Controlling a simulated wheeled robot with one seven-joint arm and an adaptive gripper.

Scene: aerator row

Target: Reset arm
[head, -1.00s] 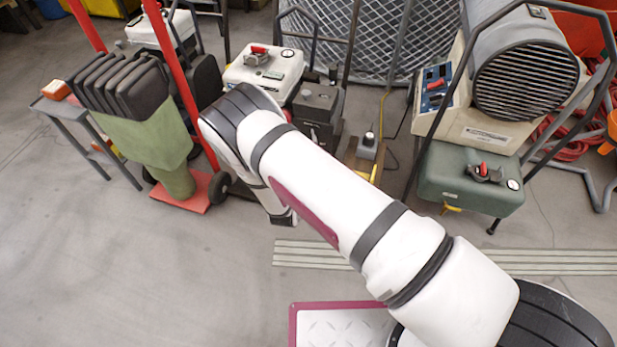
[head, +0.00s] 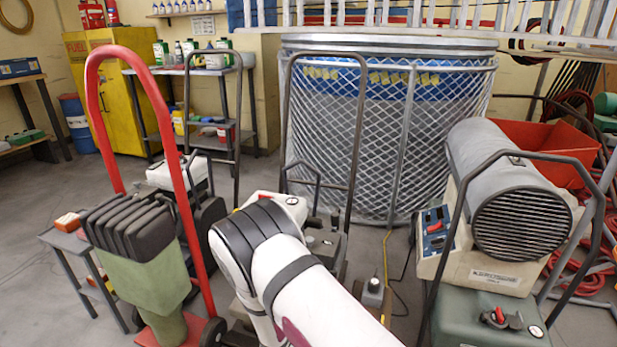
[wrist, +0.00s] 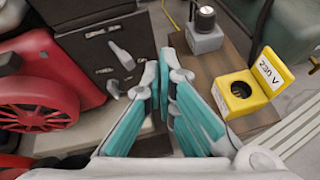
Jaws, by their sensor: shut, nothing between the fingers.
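My gripper (wrist: 163,92) shows in the wrist view with its two teal-lined fingers together at the tips and nothing between them. It hangs in front of a dark panel (wrist: 105,50) with grey levers and beside a brown wooden board (wrist: 225,75). A yellow socket box (wrist: 246,95) marked "230 V", its lid raised, stands on the board to the right of the fingers. A grey box with a black knob (wrist: 205,32) stands behind it. In the head view my white arm reaches up from the bottom centre, and the gripper is hidden.
A heater-like machine (head: 510,200) stands above a green tank (head: 480,315) on the right. A red hand truck (head: 98,105) and black-and-green equipment (head: 130,250) stand on the left. A mesh cage (head: 380,130) is behind. Open floor (head: 40,195) lies at the far left.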

